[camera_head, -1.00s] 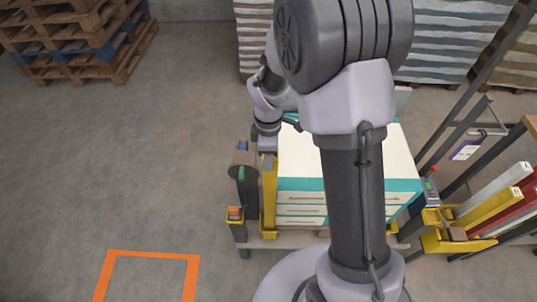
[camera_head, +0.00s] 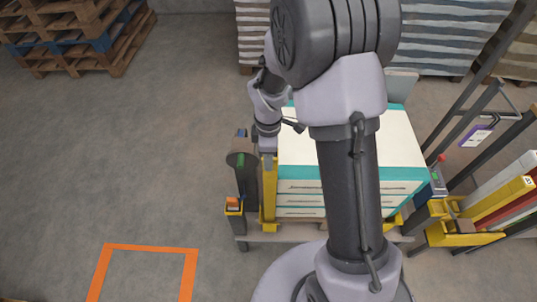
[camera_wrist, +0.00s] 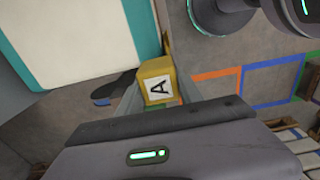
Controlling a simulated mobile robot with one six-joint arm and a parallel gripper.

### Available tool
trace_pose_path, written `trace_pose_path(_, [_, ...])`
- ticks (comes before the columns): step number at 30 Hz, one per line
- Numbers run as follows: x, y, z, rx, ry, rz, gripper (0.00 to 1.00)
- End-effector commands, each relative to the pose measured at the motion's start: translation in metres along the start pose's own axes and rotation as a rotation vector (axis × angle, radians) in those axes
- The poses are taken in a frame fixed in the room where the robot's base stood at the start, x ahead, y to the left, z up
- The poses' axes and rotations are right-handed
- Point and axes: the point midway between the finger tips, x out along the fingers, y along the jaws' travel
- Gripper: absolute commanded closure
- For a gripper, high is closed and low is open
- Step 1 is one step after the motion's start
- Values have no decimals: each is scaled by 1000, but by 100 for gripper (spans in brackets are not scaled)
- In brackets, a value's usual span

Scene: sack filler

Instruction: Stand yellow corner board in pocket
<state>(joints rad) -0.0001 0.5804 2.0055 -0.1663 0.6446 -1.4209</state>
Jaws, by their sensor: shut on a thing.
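The yellow corner board (camera_head: 269,190) stands upright at the left front corner of the teal-and-white stack (camera_head: 350,150). My gripper (camera_head: 268,160) is shut on its top end. A yellow pocket (camera_head: 268,228) is at the board's foot, at the stack's lower corner. I cannot tell whether the board's end is seated in it or just above. Another yellow pocket (camera_head: 394,224) shows by the right front corner, partly hidden by my arm.
A dark post unit (camera_head: 246,185) with an orange-topped yellow box (camera_head: 234,206) stands close left of the board. A rack of coloured boards (camera_head: 500,205) is at right. Pallets (camera_head: 75,40) are at back left. The left floor, with an orange outline (camera_head: 150,247), is clear.

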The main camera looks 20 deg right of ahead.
Motion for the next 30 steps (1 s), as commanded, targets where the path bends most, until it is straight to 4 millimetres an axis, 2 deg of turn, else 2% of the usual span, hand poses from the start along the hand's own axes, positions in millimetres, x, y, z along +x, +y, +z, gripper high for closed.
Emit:
trace_pose_path(15, [24,0,0,0,0,0,100])
trace_pose_path(21, [24,0,0,0,0,0,100])
trace_pose_path(22, [24,0,0,0,0,0,56])
trace_pose_path(25, [24,0,0,0,0,0,36])
trace_pose_path(26, [24,0,0,0,0,0,32])
trace_pose_path(30, [24,0,0,0,0,0,32])
